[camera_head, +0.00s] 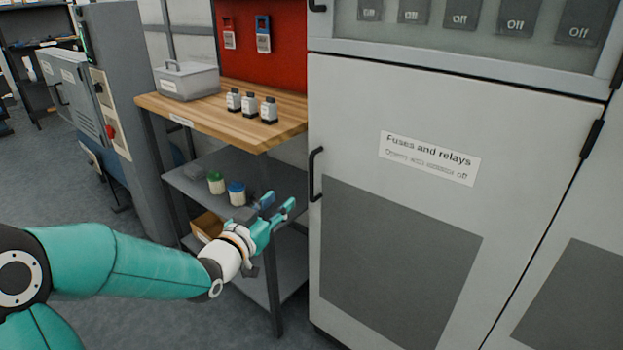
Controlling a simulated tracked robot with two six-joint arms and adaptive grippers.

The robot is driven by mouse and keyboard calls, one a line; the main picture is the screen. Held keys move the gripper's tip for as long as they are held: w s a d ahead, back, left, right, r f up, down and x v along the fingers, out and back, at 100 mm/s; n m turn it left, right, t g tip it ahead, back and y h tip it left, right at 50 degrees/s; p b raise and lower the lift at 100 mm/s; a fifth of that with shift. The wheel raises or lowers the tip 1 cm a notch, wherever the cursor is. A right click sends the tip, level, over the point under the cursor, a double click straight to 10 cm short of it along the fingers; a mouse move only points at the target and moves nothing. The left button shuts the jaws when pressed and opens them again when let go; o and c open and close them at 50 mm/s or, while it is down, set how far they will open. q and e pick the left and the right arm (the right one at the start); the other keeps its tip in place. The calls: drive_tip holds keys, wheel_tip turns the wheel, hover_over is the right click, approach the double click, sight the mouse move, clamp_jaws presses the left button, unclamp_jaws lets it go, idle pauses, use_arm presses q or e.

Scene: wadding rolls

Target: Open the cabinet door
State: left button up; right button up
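The cabinet door (360,140) is light grey with a darker grey panel on its lower part and a label reading "Fuses and relays" (430,158). It is shut. Its black bar handle (316,174) is upright on the door's left edge, and hinges show on its right edge. My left gripper (279,204) is teal, to the left of the handle and a little lower in the picture. Its two fingers are apart, with nothing between them, and it appears not to touch the handle. My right gripper is out of view.
A wooden-topped bench (215,112) stands left of the cabinet, holding a grey box (187,82) and small bottles. Its lower shelf (200,190) has jars and sits behind my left gripper. Above the door is a panel of switches marked "Off" (462,15). Floor is clear at lower left.

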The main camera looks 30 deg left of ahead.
sight(310, 172)
use_arm(q)
drive_tip(key=w, duration=0.5)
drive_tip(key=w+a, duration=0.1)
drive_tip(key=w, duration=0.9)
drive_tip(key=shift+w+a, duration=0.4)
clamp_jaws()
